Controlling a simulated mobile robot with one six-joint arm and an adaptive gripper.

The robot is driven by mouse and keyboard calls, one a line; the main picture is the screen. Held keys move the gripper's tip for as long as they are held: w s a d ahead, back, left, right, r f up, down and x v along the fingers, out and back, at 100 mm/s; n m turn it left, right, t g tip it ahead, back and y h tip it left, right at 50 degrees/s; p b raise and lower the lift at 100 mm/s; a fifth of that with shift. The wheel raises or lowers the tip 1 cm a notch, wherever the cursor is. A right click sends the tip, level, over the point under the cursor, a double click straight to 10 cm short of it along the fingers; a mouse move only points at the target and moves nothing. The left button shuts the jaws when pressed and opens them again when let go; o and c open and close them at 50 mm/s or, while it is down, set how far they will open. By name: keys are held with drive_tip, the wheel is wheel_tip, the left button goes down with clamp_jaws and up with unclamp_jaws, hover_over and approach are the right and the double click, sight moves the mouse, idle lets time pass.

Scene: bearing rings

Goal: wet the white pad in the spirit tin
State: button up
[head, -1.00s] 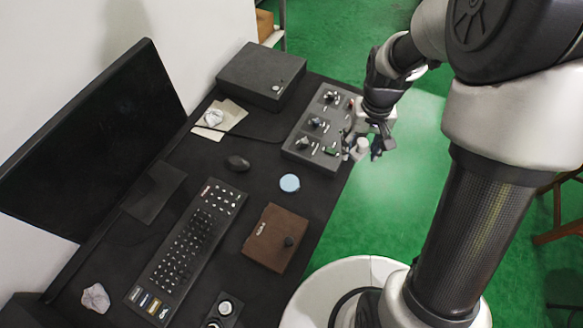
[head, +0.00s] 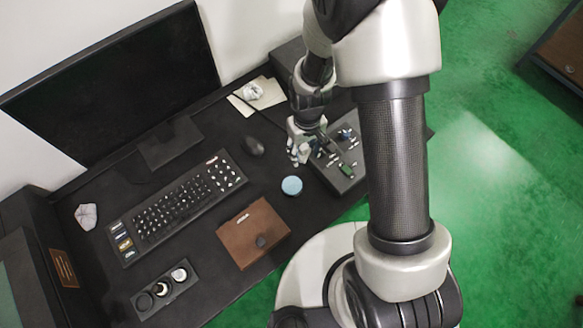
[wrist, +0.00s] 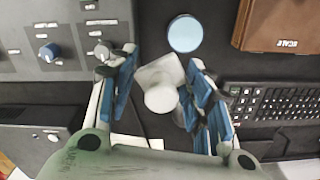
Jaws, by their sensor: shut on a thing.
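My gripper (head: 301,150) hangs over the desk at the left edge of the grey control panel. In the wrist view its blue-lined fingers (wrist: 163,64) are closed on a small white piece with a round end, which I take for the white pad (wrist: 160,97). In the head view the pad is small and partly hidden by the fingers. A round light-blue thing, which looks like the spirit tin (head: 292,185), stands on the dark desk just below the gripper in the picture. It also shows in the wrist view (wrist: 185,33), apart from the pad.
The grey panel (head: 345,168) with knobs and switches is beside the gripper. A brown box (head: 252,230) and a keyboard (head: 175,205) lie left of the tin. A mouse (head: 253,146), a monitor (head: 115,85), crumpled white pieces and a black tray (head: 150,302) are also there.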

sight(293, 185)
drive_tip(key=shift+s+a+f+n+b, duration=0.45)
drive_tip(key=shift+s+a+f+b, duration=0.2)
drive_tip(key=shift+f, duration=1.35)
drive_tip(key=shift+s+a+f+n+b, duration=0.5)
drive_tip(key=shift+f+b, duration=0.3)
drive_tip(key=shift+f, duration=1.25)
drive_tip(key=shift+s+a+f+n+b, duration=0.35)
drive_tip(key=shift+s+a+f+b, duration=0.3)
drive_tip(key=shift+f, duration=1.35)
drive_tip(key=shift+f+b, duration=0.55)
drive_tip(key=shift+b, duration=0.05)
wheel_tip(293, 185, up, 7)
drive_tip(key=p, duration=0.5)
